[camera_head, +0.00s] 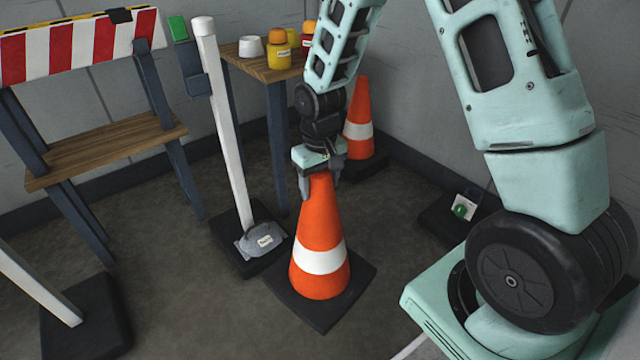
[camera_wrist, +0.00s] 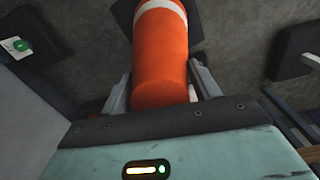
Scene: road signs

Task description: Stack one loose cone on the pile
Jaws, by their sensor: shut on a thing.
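An orange cone (camera_head: 318,228) with one white band and a black square base stands upright in the middle of the head view. My gripper (camera_head: 321,178) is above it, with its fingers on either side of the cone's top, shut on it. In the wrist view the same cone (camera_wrist: 160,62) runs up between the two fingers (camera_wrist: 158,90). Whether its base touches the floor or is just above it, I cannot tell. A second orange cone (camera_head: 359,118) with a white band stands behind, near the wall; its base is partly hidden.
A white post (camera_head: 224,125) on a black base with a grey weight (camera_head: 263,241) stands just left of the held cone. A wooden table (camera_head: 262,68) with jars is behind. A striped barrier (camera_head: 85,45) and shelf (camera_head: 105,150) are left. A black base (camera_head: 455,216) lies right.

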